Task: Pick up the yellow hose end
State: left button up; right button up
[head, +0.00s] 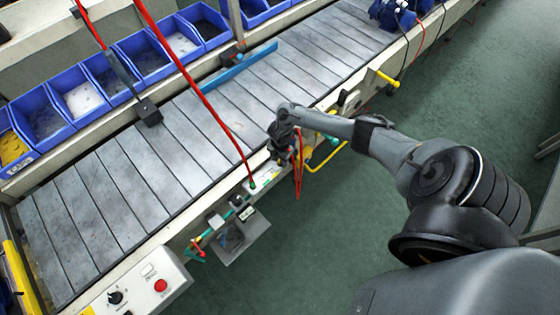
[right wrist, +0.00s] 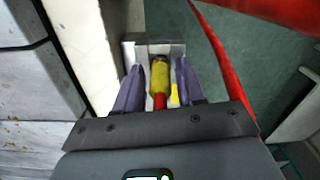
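In the right wrist view, the yellow hose end (right wrist: 160,77) stands in a pale grey holder (right wrist: 176,49), with a short red part at its near end. My right gripper (right wrist: 158,72) is open, with one dark finger on each side of the yellow hose end. A narrow gap shows between each finger and it. In the head view, my right gripper (head: 284,150) is at the conveyor's front edge, and the hose end cannot be made out there. My left gripper is not in view.
A slatted conveyor (head: 120,190) runs diagonally, with blue bins (head: 82,98) behind it. A red hose (head: 205,95) hangs across it. Red hose also runs close to my right gripper (right wrist: 225,75). A control box (head: 140,287) is at the front.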

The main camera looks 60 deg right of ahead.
grip_shut()
jog(key=shift+r, duration=0.85)
notch_tip(320, 180, up, 3)
jog(key=shift+f+p, duration=0.1)
jog(key=shift+p, duration=0.5)
jog(key=s+d+r+p, duration=0.4)
jog(key=s+r+p, duration=0.1)
jog(key=s+r, duration=0.4)
jog(key=shift+s+r, duration=0.25)
jog(key=shift+s, duration=0.75)
